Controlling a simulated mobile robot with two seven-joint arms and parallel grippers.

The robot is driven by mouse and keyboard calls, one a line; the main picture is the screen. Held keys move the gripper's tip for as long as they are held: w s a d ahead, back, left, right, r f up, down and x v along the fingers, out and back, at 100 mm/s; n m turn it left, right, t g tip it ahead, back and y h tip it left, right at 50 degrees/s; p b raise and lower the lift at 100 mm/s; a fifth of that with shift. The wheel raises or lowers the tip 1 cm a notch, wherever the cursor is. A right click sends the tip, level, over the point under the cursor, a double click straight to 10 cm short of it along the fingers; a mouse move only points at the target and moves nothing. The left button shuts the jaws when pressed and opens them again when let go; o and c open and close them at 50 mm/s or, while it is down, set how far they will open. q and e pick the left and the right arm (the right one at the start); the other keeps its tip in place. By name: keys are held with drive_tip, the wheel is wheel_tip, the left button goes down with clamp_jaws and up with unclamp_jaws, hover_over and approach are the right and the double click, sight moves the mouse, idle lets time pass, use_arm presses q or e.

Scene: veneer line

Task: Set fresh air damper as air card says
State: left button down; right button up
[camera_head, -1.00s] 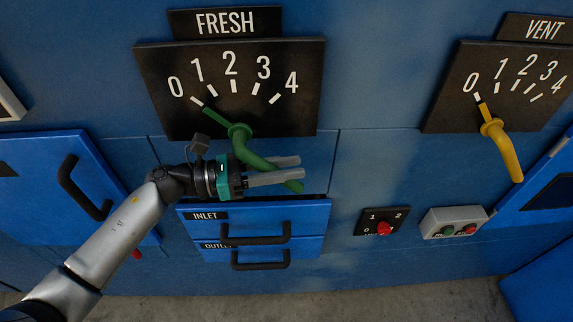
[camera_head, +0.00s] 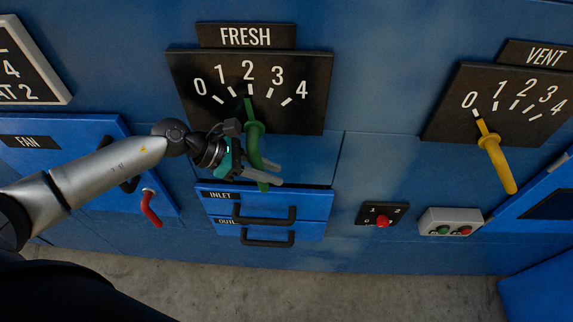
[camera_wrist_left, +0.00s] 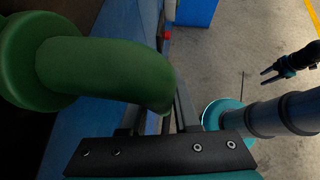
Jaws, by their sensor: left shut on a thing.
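The fresh air damper is a green lever (camera_head: 255,140) on the black FRESH dial plate (camera_head: 185,75), marked 0 to 4. Its pointer end stands at the 2 mark. My left gripper (camera_head: 266,172) is shut on the lower part of the green lever, below the pivot. In the left wrist view the bent green lever (camera_wrist_left: 105,72) runs down between the gripper's fingers, and its lower end is partly hidden. A white-framed card (camera_head: 35,62) at the upper left is cut off; "4" and "AT 2" show. My right gripper (camera_wrist_left: 268,75) shows open and empty in the left wrist view.
The VENT dial's yellow lever (camera_head: 496,160) points at 0. Below the FRESH dial are INLET and OUTLET drawers with a black handle (camera_head: 265,216). A red lever (camera_head: 150,208), a small rotary switch (camera_head: 382,214) and a push-button box (camera_head: 450,222) are nearby.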

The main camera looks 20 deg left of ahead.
use_arm(q)
drive_tip(key=shift+s+a+f+g+y+p, duration=0.1)
drive_tip(key=shift+a+g+y+p, duration=0.2)
drive_tip(key=shift+a+y+p, duration=0.1)
use_arm(e)
drive_tip(key=shift+d+r, duration=0.5)
drive_tip(key=shift+r, duration=0.05)
drive_tip(key=shift+a, duration=0.2)
use_arm(q)
drive_tip(key=c, duration=0.7)
unclamp_jaws()
use_arm(e)
drive_tip(key=shift+a, duration=0.15)
use_arm(q)
drive_tip(key=shift+o, duration=0.2)
drive_tip(key=shift+a, duration=0.1)
drive_tip(key=p+v, duration=0.4)
drive_tip(key=v, duration=1.1)
use_arm(e)
drive_tip(key=r, duration=0.4)
drive_tip(key=shift+d, duration=0.2)
use_arm(q)
drive_tip(key=shift+s, duration=0.1)
use_arm(e)
drive_tip(key=shift+s, duration=0.1)
